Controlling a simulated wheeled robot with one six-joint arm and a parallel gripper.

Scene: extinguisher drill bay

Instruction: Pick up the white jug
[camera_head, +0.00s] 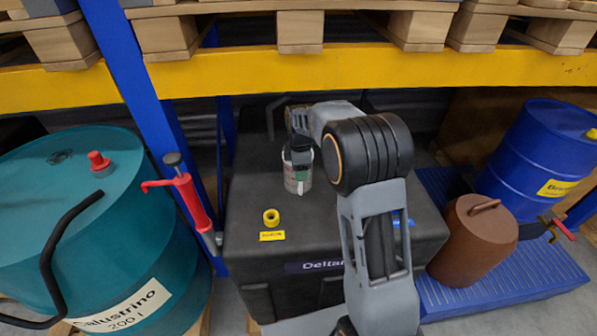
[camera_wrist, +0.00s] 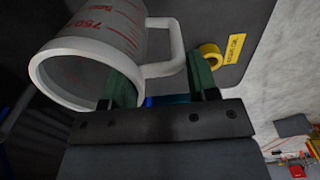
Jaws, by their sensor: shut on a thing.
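The white jug (camera_wrist: 78,55) with red measuring marks fills the upper left of the wrist view, with its open rim facing the camera and its handle (camera_wrist: 178,45) toward the right. My gripper (camera_wrist: 162,85) has its two green fingers at either side of the handle region and is shut on the jug. In the head view the jug (camera_head: 291,184) shows below my gripper (camera_head: 300,158), partly hidden by it, over the top of a black container (camera_head: 245,205). I cannot tell whether its base touches that top.
A teal drum (camera_head: 90,215) and red hand pump (camera_head: 190,200) stand left. A brown can (camera_head: 473,245) and blue drum (camera_head: 540,160) stand right. A yellow shelf beam (camera_head: 250,70) crosses above.

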